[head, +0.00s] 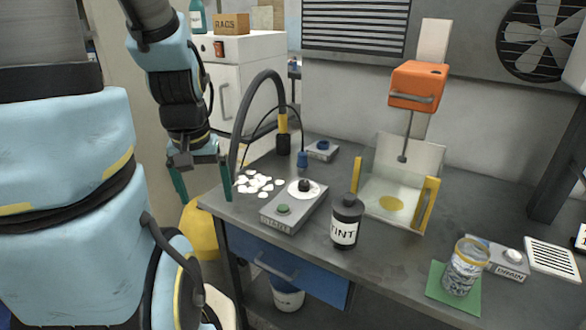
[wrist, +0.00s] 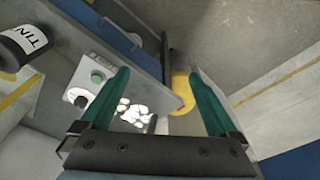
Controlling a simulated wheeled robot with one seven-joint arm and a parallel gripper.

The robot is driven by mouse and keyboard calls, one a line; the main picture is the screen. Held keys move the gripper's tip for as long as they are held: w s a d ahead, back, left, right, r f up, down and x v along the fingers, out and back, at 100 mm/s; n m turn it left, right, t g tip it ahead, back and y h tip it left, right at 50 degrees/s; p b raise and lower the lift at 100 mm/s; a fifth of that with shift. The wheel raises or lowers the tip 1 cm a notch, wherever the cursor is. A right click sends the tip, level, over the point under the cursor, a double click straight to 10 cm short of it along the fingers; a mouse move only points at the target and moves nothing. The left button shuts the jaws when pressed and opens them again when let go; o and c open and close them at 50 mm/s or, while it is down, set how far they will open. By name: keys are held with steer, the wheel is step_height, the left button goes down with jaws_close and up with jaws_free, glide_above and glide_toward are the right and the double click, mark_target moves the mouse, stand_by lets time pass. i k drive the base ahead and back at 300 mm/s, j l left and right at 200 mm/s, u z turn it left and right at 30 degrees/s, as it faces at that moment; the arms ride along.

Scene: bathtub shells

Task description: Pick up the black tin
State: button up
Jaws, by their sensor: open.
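The black tin (head: 346,222) stands upright near the front edge of the workbench, right of the grey start box. It has a white label reading TINT and a narrower black top. In the wrist view the black tin (wrist: 20,44) shows at the upper left, partly cut off by the frame edge. My gripper (head: 203,184) is open and empty, off the bench's left end, well to the left of the tin. In the wrist view my gripper (wrist: 160,76) has nothing between its green fingers.
The start box (head: 283,218) with a green button and white shells (head: 254,184) lie between my gripper and the tin. A clear-walled press with yellow posts (head: 428,206) stands behind the tin. A patterned jar (head: 464,272) sits on a green mat to the right. A black hose arches above the shells.

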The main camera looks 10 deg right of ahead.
mark_target(344, 231)
steer(key=i+j, duration=0.1)
steer(key=j, duration=0.2)
steer(key=i+j, duration=0.1)
steer(key=j, duration=0.25)
steer(key=i+j, duration=0.1)
steer(key=j, duration=0.2)
steer(key=i+j, duration=0.1)
steer(key=j, duration=0.25)
steer(key=j+z, duration=0.15)
steer(key=z, duration=0.35)
steer(key=i+j+z, duration=0.1)
steer(key=z, duration=0.35)
steer(key=j+z, duration=0.25)
steer(key=z, duration=0.25)
steer(key=i+j+z, duration=0.25)
steer(key=i+j, duration=0.05)
steer(key=i, duration=0.05)
